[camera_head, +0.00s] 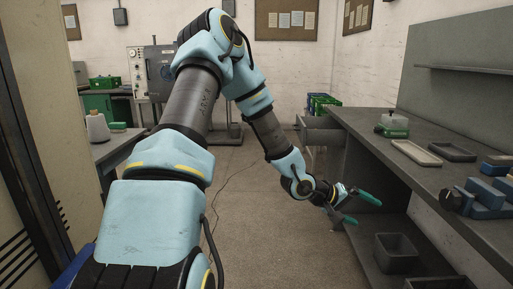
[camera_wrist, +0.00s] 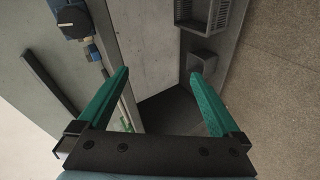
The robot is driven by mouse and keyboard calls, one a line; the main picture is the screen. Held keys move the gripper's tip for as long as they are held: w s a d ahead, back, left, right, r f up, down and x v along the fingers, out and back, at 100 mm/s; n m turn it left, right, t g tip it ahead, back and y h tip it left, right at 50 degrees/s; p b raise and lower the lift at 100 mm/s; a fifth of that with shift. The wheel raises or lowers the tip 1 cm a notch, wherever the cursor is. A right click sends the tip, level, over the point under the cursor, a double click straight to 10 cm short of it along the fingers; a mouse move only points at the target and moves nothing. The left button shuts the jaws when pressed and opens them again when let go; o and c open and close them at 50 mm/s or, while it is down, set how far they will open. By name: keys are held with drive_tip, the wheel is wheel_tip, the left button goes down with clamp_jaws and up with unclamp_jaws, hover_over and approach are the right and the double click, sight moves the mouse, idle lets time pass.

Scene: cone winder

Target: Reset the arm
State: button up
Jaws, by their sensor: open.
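My gripper (camera_head: 355,207) is at the end of my light-blue arm, in front of the right-hand workbench. Its two green fingers are spread wide apart and nothing is between them. In the wrist view my gripper (camera_wrist: 165,85) also shows open and empty, with the bench and its lower shelf beyond the fingers. My arm reaches up from the lower left, bends at the top, and comes down toward the right.
The grey workbench (camera_head: 372,133) at right carries trays (camera_head: 416,152), a green-based container (camera_head: 391,125) and a blue vise-like device (camera_head: 486,196). A dark bin (camera_head: 396,253) sits on its lower shelf. A table with a cone (camera_head: 97,128) stands left. Open floor (camera_head: 250,235) lies between.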

drive_tip(key=w+a+r+t+y+p, duration=0.15)
drive_tip(key=a+y, duration=0.25)
drive_tip(key=a, duration=0.8)
drive_tip(key=w+a+r+t+y, duration=0.15)
drive_tip(key=a+y, duration=0.35)
drive_tip(key=a, duration=0.7)
drive_tip(key=s+a+r+g+y, duration=0.1)
drive_tip(key=s+a+r, duration=0.2)
drive_tip(key=s+a, duration=0.2)
drive_tip(key=s+a+r+g+y+p, duration=0.1)
drive_tip(key=s+a+r, duration=0.3)
drive_tip(key=a, duration=0.4)
drive_tip(key=shift+s+a+r+g+y, duration=0.15)
drive_tip(key=shift+s+a+g+y, duration=0.15)
drive_tip(key=shift+s+g, duration=0.45)
